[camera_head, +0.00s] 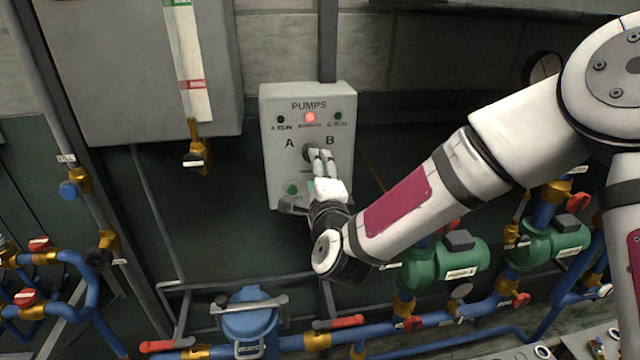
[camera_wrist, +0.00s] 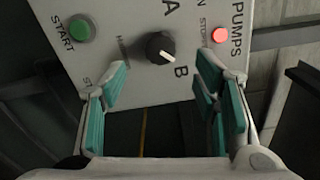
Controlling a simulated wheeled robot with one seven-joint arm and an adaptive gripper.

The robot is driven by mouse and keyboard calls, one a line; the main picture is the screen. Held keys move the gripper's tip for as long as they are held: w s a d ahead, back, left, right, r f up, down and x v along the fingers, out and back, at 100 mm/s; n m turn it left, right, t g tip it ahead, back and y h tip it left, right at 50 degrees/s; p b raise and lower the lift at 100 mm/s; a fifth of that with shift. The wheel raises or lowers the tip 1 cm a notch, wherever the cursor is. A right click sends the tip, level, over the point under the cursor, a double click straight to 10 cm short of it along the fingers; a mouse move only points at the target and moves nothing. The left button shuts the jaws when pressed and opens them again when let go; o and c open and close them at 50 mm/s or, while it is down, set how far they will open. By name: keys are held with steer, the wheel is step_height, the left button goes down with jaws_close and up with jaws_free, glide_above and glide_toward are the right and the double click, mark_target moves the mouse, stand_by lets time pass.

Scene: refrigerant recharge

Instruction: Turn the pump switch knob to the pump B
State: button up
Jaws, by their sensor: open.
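The pump switch knob (camera_wrist: 160,46) is a small black dial on the grey PUMPS panel (camera_head: 270,165). In the wrist view its white pointer line is aimed toward the letter B. The letters A (camera_head: 290,143) and B (camera_head: 330,140) flank it in the head view. My gripper (camera_head: 322,158) is in front of the panel and partly covers the knob in the head view. In the wrist view my gripper (camera_wrist: 163,62) is open, with one teal-padded finger on each side of the knob. Gaps show between the knob and both fingers.
A red lamp (camera_head: 310,117) is lit on the panel, between two dark green lamps. A green START button (camera_wrist: 81,29) is on the panel's lower part. A gauge cabinet (camera_head: 130,70) is to the left. Pipes, valves and green pumps (camera_head: 445,265) run below.

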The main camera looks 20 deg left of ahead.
steer(key=v, duration=0.5)
steer(key=shift+w, duration=0.1)
stand_by(0.3)
steer(key=s+d+r+n+g+h, duration=0.25)
steer(key=d+n, duration=0.35)
steer(key=d, duration=0.5)
steer(key=s+d+r+n+g+h, duration=0.1)
steer(key=d+r+n+g+h, duration=0.2)
steer(key=d+n, duration=0.55)
steer(key=s+d+r+g+h, duration=0.2)
steer(key=s+d+g+h, duration=0.1)
steer(key=s+d, duration=1.7)
steer(key=shift+d+g+h, duration=0.3)
steer(key=shift+g+h, duration=0.05)
steer(key=shift+g, duration=0.3)
